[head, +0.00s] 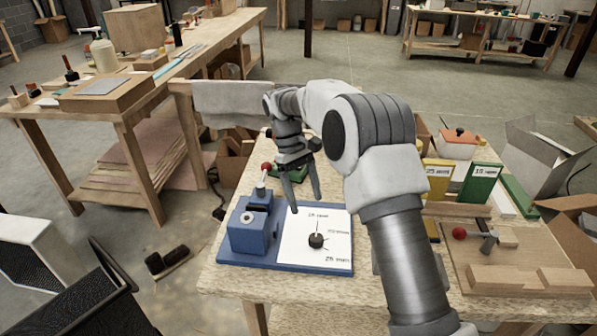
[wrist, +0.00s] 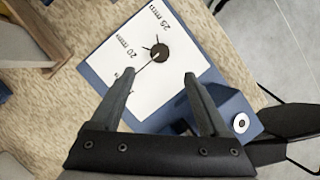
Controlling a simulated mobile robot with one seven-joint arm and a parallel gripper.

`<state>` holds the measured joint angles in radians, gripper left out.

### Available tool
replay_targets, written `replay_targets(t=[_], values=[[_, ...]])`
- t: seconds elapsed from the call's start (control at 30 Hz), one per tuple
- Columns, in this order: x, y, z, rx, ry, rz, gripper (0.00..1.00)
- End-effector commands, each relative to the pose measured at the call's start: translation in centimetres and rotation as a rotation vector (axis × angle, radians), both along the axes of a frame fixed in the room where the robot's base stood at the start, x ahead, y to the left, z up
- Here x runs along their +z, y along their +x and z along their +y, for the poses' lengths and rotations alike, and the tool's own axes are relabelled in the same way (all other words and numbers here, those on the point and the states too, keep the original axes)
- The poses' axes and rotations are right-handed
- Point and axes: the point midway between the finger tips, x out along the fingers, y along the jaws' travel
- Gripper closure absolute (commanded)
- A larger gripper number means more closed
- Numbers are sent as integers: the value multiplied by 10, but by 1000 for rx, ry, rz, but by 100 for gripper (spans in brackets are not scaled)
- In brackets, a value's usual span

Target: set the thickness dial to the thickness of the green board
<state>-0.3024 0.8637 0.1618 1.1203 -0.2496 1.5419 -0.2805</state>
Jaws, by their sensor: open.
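The thickness dial (head: 316,241) is a black knob with a thin pointer on a white panel (head: 296,252), on a blue base. The panel's labels read 15 mm, 20 mm and 25 mm; the pointer points toward the 15 mm label in the head view. The wrist view also shows the dial (wrist: 160,53), its pointer running to the lower left. The green board (head: 480,183) stands upright at the right, labelled 15 mm. My gripper (head: 306,204) is open and empty above the panel; in the wrist view its fingertips (wrist: 160,75) are spread either side of the knob's lower edge, apart from it.
A blue block device (head: 250,228) with a red-knobbed lever stands left of the panel. A yellow board (head: 438,172) labelled 25 mm is beside the green one. A red-ended clamp (head: 474,236) and wood blocks lie at the right. Free tabletop lies in front of the panel.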

Motion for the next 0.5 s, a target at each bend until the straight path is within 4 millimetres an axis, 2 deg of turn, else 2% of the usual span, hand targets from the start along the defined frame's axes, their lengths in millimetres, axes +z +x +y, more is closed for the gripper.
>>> replay_targets(t=[0.03, 0.2, 0.5], values=[[11, 4, 4, 0, 2, -4, 21], [38, 11, 12, 1, 2, -1, 21], [61, 18, 18, 0, 0, 1, 21]])
